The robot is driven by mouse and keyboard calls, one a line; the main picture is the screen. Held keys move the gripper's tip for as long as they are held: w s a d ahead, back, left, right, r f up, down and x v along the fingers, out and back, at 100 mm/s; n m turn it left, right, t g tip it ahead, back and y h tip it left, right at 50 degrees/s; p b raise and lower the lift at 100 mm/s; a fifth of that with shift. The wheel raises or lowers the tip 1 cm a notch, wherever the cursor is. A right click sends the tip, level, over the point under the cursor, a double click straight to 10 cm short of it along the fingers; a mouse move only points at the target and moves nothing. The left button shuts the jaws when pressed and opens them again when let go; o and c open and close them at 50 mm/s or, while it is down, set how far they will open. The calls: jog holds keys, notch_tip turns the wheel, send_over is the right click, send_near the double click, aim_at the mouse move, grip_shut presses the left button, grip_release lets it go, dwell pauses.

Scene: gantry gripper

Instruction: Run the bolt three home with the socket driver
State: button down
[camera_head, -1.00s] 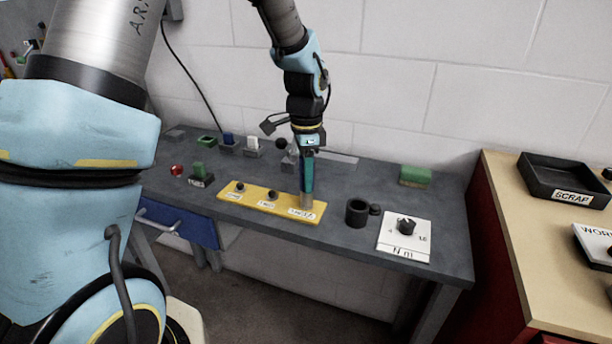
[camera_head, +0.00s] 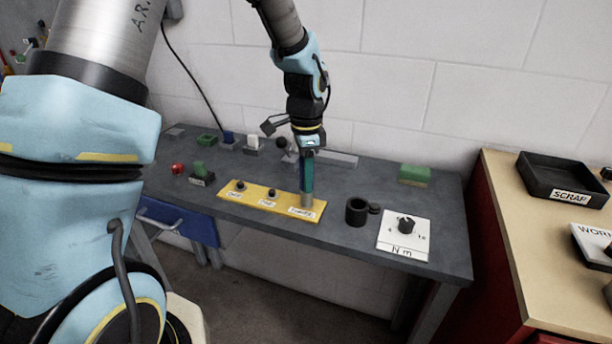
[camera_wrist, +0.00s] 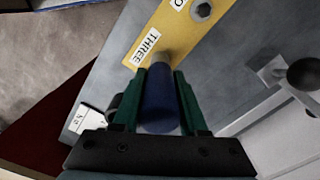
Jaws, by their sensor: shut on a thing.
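My gripper (camera_head: 307,165) is shut on the socket driver, pointing straight down over the right end of the yellow bolt plate (camera_head: 253,201). The driver's metal socket (camera_head: 306,199) stands on the plate at the third position, and bolt three is hidden under it. In the wrist view the driver's blue body (camera_wrist: 158,105) sits between the green fingers, beside the label THREE (camera_wrist: 145,47). Bolt one (camera_head: 240,186) and bolt two (camera_head: 271,194) stand on the plate to the left with dark heads.
A black cup-shaped holder (camera_head: 356,211) and a white N m dial card (camera_head: 404,236) stand to the right of the plate. A green block (camera_head: 414,175) lies farther back. Small switches and blocks stand at the back left. The bench between is clear.

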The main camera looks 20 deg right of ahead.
dwell(0.4)
jog(key=shift+r+p, duration=2.65)
jog(key=shift+r, duration=0.9)
